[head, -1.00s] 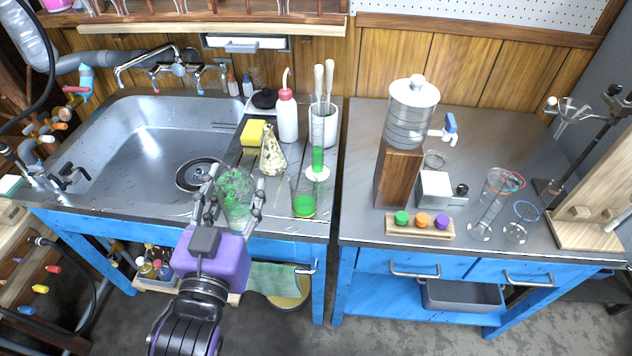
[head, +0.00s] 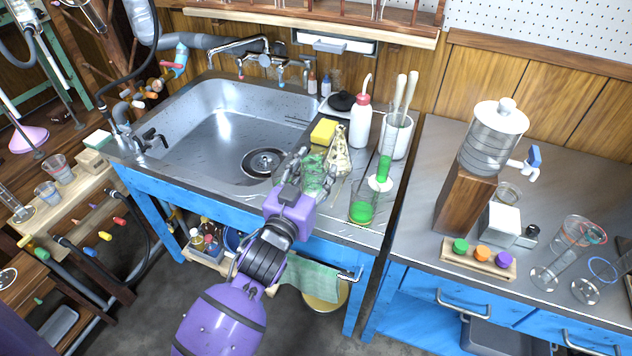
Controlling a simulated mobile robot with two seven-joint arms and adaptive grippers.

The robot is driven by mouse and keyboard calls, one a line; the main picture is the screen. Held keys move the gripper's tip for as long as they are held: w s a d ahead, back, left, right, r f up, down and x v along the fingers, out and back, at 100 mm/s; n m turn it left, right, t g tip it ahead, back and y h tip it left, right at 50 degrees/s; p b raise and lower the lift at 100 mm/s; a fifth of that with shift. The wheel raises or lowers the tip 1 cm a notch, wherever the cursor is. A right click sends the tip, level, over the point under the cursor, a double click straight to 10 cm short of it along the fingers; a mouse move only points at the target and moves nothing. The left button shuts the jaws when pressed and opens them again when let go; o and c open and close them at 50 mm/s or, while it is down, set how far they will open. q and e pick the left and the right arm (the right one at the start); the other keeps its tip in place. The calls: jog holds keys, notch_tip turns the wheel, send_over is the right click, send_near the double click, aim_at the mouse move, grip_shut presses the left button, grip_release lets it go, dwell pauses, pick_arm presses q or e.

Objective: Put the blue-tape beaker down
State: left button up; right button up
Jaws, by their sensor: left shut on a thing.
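My left gripper (head: 314,172) is shut on a clear glass beaker (head: 319,182) with green in it. It is at the front of the drainboard, right of the sink drain. The fingers hide part of the beaker, and I cannot make out blue tape on it or whether its base touches the surface. Another glass beaker with green liquid (head: 361,210) stands to its right near the front edge. A conical flask (head: 339,158) stands just behind the held beaker. My right gripper is not in view.
A cylinder with green liquid (head: 384,172) is to the right. The sink (head: 215,125) is empty. More glassware (head: 47,193) stands on the left bench.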

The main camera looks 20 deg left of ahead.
pick_arm(q)
jog(key=shift+w+a+f, duration=0.1)
jog(key=shift+w+f, duration=0.25)
jog(key=shift+f, duration=0.1)
jog(key=shift+f+b, duration=0.3)
jog(key=shift+f, duration=1.2)
jog(key=shift+f, duration=0.2)
jog(key=o, duration=0.9)
jog(key=shift+r, duration=0.1)
